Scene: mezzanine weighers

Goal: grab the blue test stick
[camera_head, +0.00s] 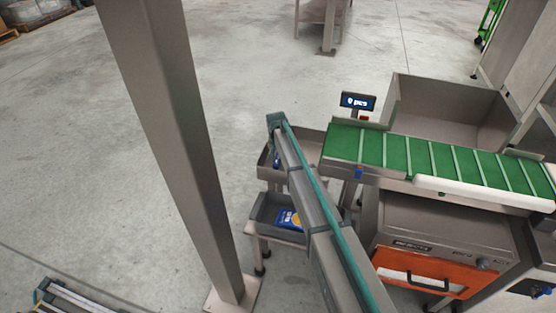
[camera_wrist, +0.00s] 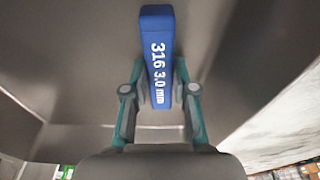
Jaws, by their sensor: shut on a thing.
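The blue test stick (camera_wrist: 158,40) is a square blue bar marked "316 3.0 mm" in white, seen end to end in the wrist view. My gripper (camera_wrist: 161,92) has its two teal fingers on either side of the stick's lower part and is shut on it. The stick points away from my palm, in front of grey metal walls. In the head view my gripper cannot be made out. A small blue patch (camera_head: 276,159) shows in the upper grey tray (camera_head: 266,173); I cannot tell whether it is the stick.
A lower tray (camera_head: 259,222) holds a blue and yellow packet (camera_head: 290,218). A green ribbed conveyor (camera_head: 398,153) and a "pcs" display (camera_head: 358,101) stand to the right, above a cabinet with an orange front (camera_head: 420,275). A steel post (camera_head: 180,130) rises at left. Open floor lies behind.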

